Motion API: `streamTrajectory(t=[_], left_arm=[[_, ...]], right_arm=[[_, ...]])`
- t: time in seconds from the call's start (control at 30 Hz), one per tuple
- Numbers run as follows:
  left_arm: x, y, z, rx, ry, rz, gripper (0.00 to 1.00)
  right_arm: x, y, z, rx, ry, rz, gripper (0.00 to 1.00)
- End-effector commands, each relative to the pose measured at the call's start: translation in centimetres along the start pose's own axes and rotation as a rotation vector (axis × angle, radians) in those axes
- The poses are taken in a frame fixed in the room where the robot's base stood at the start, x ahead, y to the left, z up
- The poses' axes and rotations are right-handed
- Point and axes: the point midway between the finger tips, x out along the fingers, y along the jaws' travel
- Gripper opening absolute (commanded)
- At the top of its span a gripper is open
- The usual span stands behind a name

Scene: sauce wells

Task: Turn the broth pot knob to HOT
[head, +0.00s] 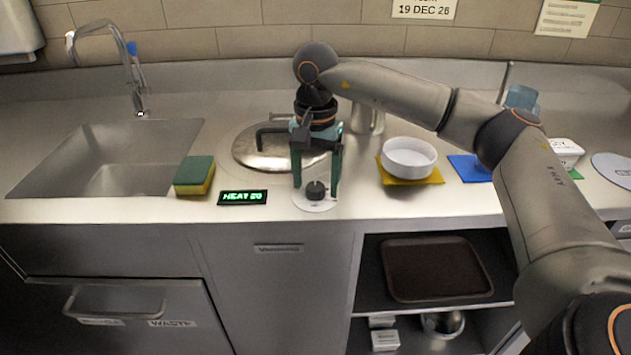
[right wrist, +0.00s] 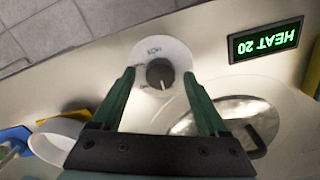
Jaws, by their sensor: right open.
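The broth pot knob (head: 316,190) is small, black and round, on a white dial plate (head: 302,202) at the counter's front. In the right wrist view the knob (right wrist: 160,72) has a pale pointer mark towards the bottom, and a HOT label shows on the plate above it. My right gripper (head: 317,184) points down with its green fingers open, one on each side of the knob. In the right wrist view (right wrist: 159,75) gaps show between fingers and knob. The display (head: 242,197) reads HEAT 20 in green. My left gripper is not in view.
The lidded pot (head: 262,152) is sunk in the counter behind the knob. A green and yellow sponge (head: 194,175) lies left of the display, beside the sink (head: 95,160). A white bowl (head: 409,157) on a yellow mat (head: 428,180) stands to the right.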

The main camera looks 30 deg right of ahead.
Motion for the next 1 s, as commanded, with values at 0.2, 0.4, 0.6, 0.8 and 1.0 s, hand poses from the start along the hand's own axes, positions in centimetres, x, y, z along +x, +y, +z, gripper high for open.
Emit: streamTrajectory(t=[0.2, 0.4, 0.6, 0.8, 1.0], left_arm=[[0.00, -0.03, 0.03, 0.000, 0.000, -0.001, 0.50], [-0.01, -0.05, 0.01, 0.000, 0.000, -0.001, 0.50], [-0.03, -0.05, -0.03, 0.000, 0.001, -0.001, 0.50], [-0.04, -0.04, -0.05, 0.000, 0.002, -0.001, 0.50], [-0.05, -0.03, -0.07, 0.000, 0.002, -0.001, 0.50]], right_arm=[[0.36, 0.01, 0.01, 0.000, 0.000, 0.000, 0.77], [0.33, 0.00, 0.01, 0.000, 0.000, 0.000, 0.67], [0.31, 0.00, 0.01, 0.000, 0.000, 0.000, 0.44], [0.30, 0.01, 0.01, 0.000, 0.000, 0.000, 0.22], [0.29, 0.01, 0.01, 0.000, 0.000, 0.000, 0.00]])
